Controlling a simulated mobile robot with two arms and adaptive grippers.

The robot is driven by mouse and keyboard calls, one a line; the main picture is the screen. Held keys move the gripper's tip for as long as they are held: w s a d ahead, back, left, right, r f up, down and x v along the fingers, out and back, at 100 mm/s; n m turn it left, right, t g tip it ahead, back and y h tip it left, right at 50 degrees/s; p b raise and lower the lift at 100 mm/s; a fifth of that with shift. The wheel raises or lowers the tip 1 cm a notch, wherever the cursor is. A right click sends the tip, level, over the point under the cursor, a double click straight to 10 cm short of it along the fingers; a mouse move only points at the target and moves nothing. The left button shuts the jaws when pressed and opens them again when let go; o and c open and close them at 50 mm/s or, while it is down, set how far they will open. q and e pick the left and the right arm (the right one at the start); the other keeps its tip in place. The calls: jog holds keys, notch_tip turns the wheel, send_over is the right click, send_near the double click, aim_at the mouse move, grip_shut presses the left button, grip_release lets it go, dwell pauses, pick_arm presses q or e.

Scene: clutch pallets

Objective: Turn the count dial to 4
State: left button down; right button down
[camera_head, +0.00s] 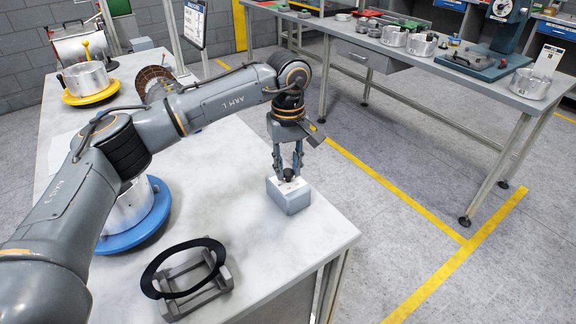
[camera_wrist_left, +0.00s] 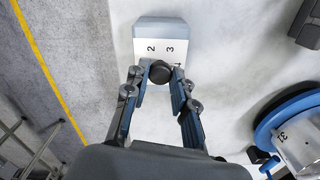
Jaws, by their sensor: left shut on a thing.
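The count dial is a small black knob (camera_head: 288,175) on top of a pale grey box (camera_head: 290,200) near the table's right edge. In the left wrist view the knob (camera_wrist_left: 160,72) sits on the box's white face (camera_wrist_left: 150,48), where the numbers 2 and 3 show, with a 4 partly hidden beside a finger. My left gripper (camera_head: 288,176) points down from above, its two fingers closed around the knob. In the left wrist view its fingertips (camera_wrist_left: 160,78) lie on either side of the knob. Where the knob points cannot be made out. My right gripper is not in view.
A black ring on a grey stand (camera_head: 190,280) lies at the table's front. A metal cylinder stands on a blue round base (camera_head: 150,232), and another on a yellow base (camera_head: 92,95). A second bench (camera_head: 440,68) with metal parts stands across the aisle.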

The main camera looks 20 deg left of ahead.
aim_at(288, 171)
pick_arm(q)
jog(key=shift+r, duration=0.1)
jog(key=c, duration=1.1)
grip_release()
notch_tip(288, 171, up, 12)
